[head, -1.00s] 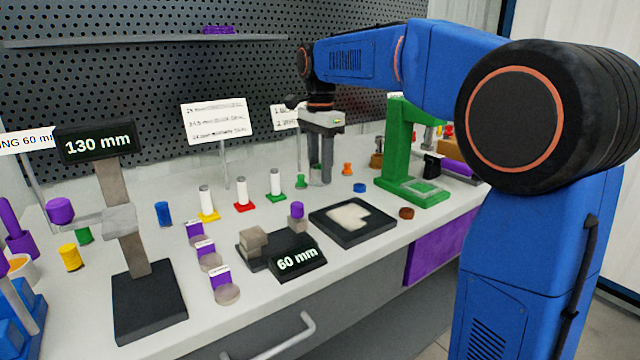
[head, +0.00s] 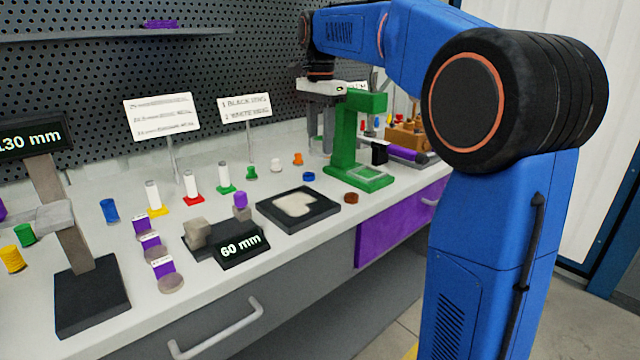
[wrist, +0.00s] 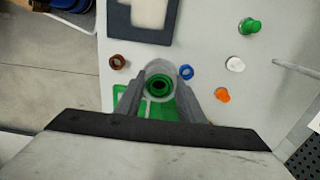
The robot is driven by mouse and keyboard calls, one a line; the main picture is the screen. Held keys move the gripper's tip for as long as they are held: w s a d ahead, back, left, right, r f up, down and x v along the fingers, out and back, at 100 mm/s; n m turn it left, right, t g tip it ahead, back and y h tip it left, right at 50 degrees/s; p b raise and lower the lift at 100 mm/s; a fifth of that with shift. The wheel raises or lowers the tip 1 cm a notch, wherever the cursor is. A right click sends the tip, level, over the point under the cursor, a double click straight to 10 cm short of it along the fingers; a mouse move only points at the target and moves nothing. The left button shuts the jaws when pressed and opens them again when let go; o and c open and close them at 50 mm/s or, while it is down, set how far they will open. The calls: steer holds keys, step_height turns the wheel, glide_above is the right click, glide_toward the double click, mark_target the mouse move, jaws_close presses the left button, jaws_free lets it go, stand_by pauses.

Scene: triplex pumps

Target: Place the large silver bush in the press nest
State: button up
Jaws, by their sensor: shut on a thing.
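The large silver bush (wrist: 150,70) is a grey ring-ended cylinder between the fingers of my gripper (wrist: 162,92), seen end-on in the wrist view. Green and a dark centre show in its opening. In the head view my gripper (head: 320,150) points down, shut on the bush, just left of and behind the green press (head: 345,150). The bush is hard to make out there. The press nest (head: 367,172) is a pale square recess on the green base. In the wrist view the green base (wrist: 132,103) lies below the bush, partly hidden by it and the fingers.
A brown ring (head: 351,197), a blue ring (head: 309,176), a white piece (head: 277,164) and an orange piece (head: 298,158) lie near the press. A black tray (head: 268,212) is in front left.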

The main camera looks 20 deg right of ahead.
steer(key=shift+s+d+f, duration=0.2)
steer(key=shift+d, duration=0.2)
steer(key=shift+s+d+f, duration=0.15)
steer(key=shift+d, duration=0.25)
glide_above(327, 189)
step_height(327, 189, down, 5)
steer(key=shift+w+d+r, duration=0.1)
steer(key=shift+d, duration=0.05)
steer(key=shift+f, duration=2.25)
steer(key=shift+f, duration=0.1)
steer(key=o, duration=1.3)
steer(key=shift+c, duration=0.2)
step_height(327, 189, up, 12)
steer(key=shift+r, duration=0.15)
